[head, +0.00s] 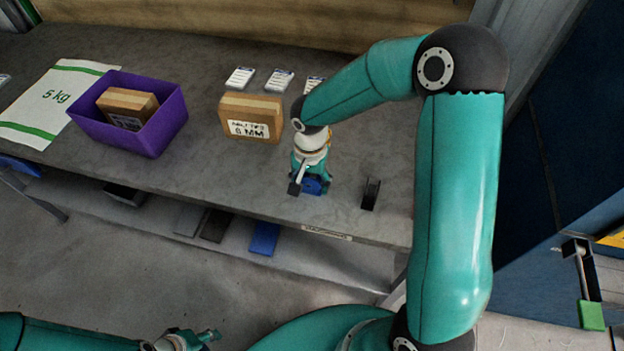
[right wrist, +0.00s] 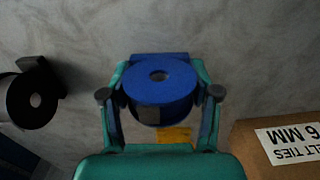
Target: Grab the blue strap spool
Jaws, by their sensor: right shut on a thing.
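The blue strap spool (right wrist: 160,82) is a round roll with a grey hole in its centre and a blue block-like part behind it. It sits between the two fingers of my right gripper (right wrist: 160,98), which is shut on it. In the head view the blue spool (head: 314,186) shows near the bench's front edge, partly covered by my right gripper (head: 309,182). I cannot tell whether it touches the bench top. My left gripper (head: 207,338) is low at the bottom left, away from the bench; its finger opening is unclear.
A black spool (head: 371,194) stands right of the blue one on the grey bench (head: 230,185). A cardboard box (head: 250,116) is behind and left. White labels lie behind.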

